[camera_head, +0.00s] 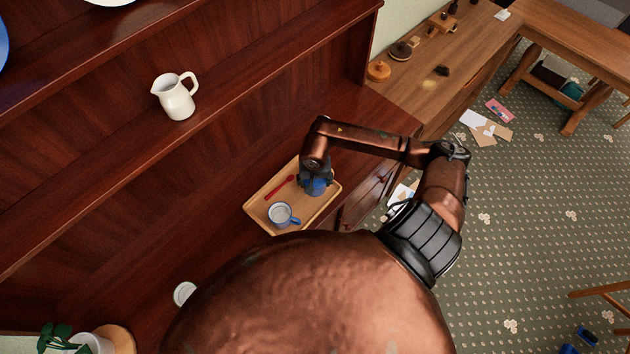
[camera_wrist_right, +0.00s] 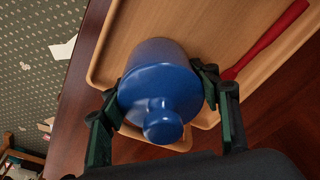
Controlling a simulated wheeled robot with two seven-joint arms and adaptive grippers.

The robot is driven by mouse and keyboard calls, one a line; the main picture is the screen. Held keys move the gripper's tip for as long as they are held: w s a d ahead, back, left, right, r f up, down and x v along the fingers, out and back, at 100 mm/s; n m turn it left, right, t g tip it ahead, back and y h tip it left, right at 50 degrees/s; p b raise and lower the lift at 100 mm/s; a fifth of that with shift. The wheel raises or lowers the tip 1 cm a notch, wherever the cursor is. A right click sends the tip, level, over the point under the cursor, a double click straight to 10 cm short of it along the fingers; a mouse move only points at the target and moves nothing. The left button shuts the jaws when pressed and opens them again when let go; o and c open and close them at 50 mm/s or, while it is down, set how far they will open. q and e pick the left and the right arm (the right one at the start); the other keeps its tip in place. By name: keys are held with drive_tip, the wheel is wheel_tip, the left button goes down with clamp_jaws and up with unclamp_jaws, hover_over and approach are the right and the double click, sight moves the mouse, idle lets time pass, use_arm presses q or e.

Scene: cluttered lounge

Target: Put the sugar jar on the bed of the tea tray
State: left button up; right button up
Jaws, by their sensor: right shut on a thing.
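The sugar jar (camera_wrist_right: 158,85) is blue with a round knob on its lid. My right gripper (camera_wrist_right: 165,95) is shut on it, one finger on each side. In the head view the jar (camera_head: 317,187) shows under my right gripper (camera_head: 315,176), over the right part of the tea tray (camera_head: 253,211). The tray is light wood with a raised rim and also shows in the right wrist view (camera_wrist_right: 205,25). The jar hides its own base, so I cannot tell whether it touches the bed. My left gripper is not in view.
On the tray lie a red spoon (camera_head: 279,187) and a blue-and-white mug (camera_head: 281,215). A white pitcher (camera_head: 176,97) stands on the shelf above. A round white item (camera_head: 184,293) and a potted plant (camera_head: 92,343) are at lower left. The tray's middle is bare.

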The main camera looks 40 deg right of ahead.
drive_tip(key=shift+f, duration=0.15)
drive_tip(key=o, duration=1.5)
drive_tip(key=shift+r, duration=0.2)
drive_tip(key=r, duration=0.4)
drive_tip(key=s+r+b, duration=0.1)
drive_tip(key=r, duration=0.3)
drive_tip(key=a+r+b, duration=0.1)
drive_tip(key=r, duration=0.3)
drive_tip(key=shift+s+a, duration=0.1)
drive_tip(key=shift+s, duration=0.1)
drive_tip(key=shift+f, duration=0.1)
